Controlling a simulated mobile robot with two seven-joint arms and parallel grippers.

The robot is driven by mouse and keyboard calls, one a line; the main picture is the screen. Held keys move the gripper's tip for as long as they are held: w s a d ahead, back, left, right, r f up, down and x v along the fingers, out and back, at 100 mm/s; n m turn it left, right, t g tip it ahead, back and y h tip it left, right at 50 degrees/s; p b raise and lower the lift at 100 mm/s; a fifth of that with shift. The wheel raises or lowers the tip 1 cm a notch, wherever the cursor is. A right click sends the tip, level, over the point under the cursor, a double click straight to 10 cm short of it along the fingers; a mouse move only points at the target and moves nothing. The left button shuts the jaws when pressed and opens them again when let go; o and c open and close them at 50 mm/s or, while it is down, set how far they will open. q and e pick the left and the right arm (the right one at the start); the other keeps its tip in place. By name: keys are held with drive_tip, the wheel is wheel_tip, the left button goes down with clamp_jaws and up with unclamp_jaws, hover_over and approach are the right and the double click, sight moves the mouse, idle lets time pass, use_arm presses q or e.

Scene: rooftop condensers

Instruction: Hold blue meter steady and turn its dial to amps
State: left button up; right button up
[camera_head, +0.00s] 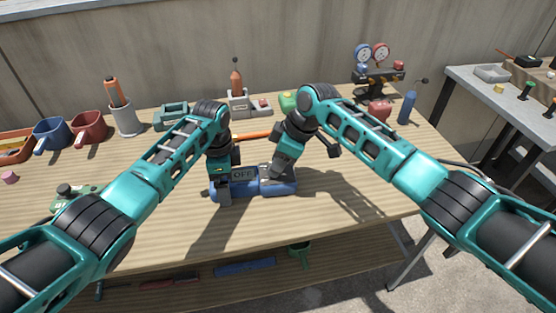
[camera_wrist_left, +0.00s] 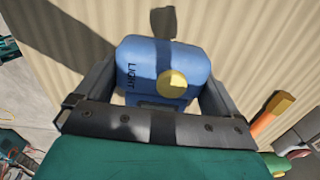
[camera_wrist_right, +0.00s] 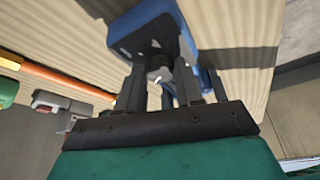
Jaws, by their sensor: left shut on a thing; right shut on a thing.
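The blue meter (camera_head: 284,188) lies flat on the wooden bench in front of me, and its small display (camera_head: 243,174) reads OFF. My left gripper (camera_head: 223,188) is shut on the meter's left end. The left wrist view shows the blue body (camera_wrist_left: 150,62) between the fingers, with the word LIGHT and a round yellow button (camera_wrist_left: 172,83). My right gripper (camera_head: 274,170) points down at the meter's right part. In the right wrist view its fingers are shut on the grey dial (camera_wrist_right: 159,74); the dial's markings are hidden.
An orange-handled tool (camera_head: 252,135) lies just behind the meter. The bench front and right are mostly clear.

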drive_tip(key=shift+c, duration=1.3)
drive_tip(key=shift+s+a+m+t, duration=0.15)
drive_tip(key=shift+m+t, duration=0.35)
drive_tip(key=shift+m, duration=0.8)
drive_tip(key=shift+m+t+h, duration=0.5)
drive_tip(key=shift+m+t, duration=0.1)
drive_tip(key=shift+m, duration=1.2)
drive_tip(key=o, duration=1)
drive_tip(key=shift+o, duration=0.2)
drive_tip(key=shift+s+r, duration=0.1)
